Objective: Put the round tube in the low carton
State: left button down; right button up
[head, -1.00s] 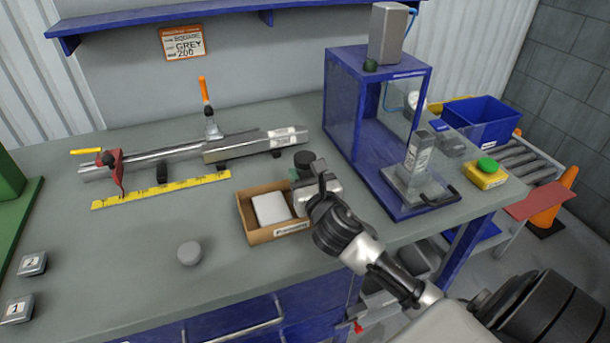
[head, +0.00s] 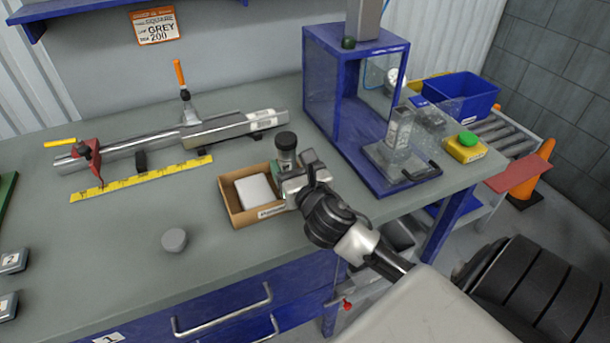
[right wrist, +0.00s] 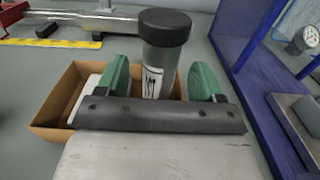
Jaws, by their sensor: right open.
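The round tube (head: 286,152) is a grey upright cylinder with a black cap and a printed label. In the right wrist view the tube (right wrist: 160,67) stands between the two green fingertips of my right gripper (right wrist: 159,80), which is open with gaps on both sides. The low carton (head: 233,215) is an open brown box with a white block (head: 256,191) inside. The tube shows at the carton's right end, with the carton (right wrist: 52,110) behind and left of the gripper. The tube's foot is hidden by my right gripper (head: 299,178). My left gripper is not in view.
A blue-framed press (head: 320,105) stands right of the carton. A clamped bar (head: 160,142) and yellow ruler (head: 130,181) lie behind left. A grey round puck (head: 174,240) lies in front left. The bench (head: 110,245) between is clear. A blue bin (head: 470,97) is far right.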

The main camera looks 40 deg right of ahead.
jog(key=v, duration=0.8)
jog(key=shift+s+b, duration=0.4)
jog(key=shift+b, duration=0.05)
